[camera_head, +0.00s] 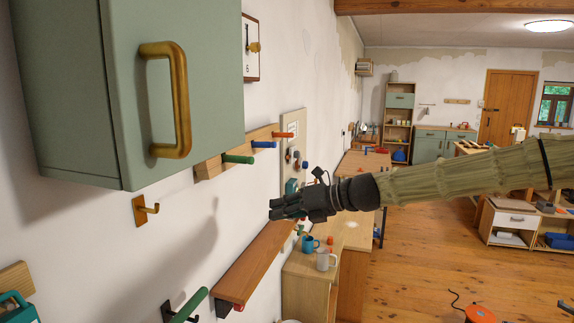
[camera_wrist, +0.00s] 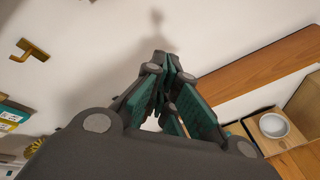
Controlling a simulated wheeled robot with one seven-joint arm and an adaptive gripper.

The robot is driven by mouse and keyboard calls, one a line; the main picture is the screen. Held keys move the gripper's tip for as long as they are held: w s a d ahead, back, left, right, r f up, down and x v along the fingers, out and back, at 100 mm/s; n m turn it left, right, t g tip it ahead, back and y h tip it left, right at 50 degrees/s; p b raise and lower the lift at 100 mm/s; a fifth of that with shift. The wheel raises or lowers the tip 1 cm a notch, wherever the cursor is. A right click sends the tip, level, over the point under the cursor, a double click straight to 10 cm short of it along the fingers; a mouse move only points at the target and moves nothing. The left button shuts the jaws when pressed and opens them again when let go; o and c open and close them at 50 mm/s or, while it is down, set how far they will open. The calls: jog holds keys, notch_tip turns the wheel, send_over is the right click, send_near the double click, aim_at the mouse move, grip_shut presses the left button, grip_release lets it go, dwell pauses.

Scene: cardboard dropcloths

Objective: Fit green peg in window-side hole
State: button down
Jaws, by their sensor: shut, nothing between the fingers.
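A wooden peg rail (camera_head: 210,167) is on the wall under the green cabinet. A green peg (camera_head: 238,159) sticks out of it nearest me, then a blue peg (camera_head: 264,144) and an orange-red peg (camera_head: 284,134) farther along. I cannot tell which hole is the window-side one. My gripper (camera_head: 276,209) is shut and empty, in front of the wall, below and to the right of the green peg and apart from it. In the wrist view my gripper's fingers (camera_wrist: 165,65) are together, pointing at the wall. No peg shows there.
A green cabinet (camera_head: 75,80) with a brass handle (camera_head: 180,95) overhangs the rail. A brass hook (camera_head: 145,209) is on the wall; it also shows in the wrist view (camera_wrist: 30,50). A wooden shelf (camera_head: 252,264) runs below my gripper.

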jog(key=m+y, duration=0.2)
send_near(253, 159)
jog(key=shift+t, duration=0.3)
jog(key=shift+f+b+x, duration=0.25)
jog(key=shift+b+x, duration=0.55)
jog(key=shift+x, duration=0.6)
jog(key=shift+f+b+x, duration=0.25)
jog(key=shift+b+x, duration=0.55)
jog(key=shift+x, duration=0.65)
jog(key=shift+w+a+r, duration=0.1)
jog(key=shift+a, duration=0.45)
jog(key=shift+w+a, duration=0.25)
jog(key=shift+a, duration=0.4)
jog(key=shift+d, duration=0.1)
jog(key=shift+s+d+r+p, duration=0.15)
jog(key=shift+d+p, duration=0.2)
jog(key=shift+p, duration=0.35)
jog(key=shift+s+d+r+p, duration=0.1)
jog(key=shift+s+d+p, duration=0.2)
jog(key=shift+d+p, duration=0.3)
jog(key=shift+s+d, duration=0.15)
jog(key=shift+d, duration=0.35)
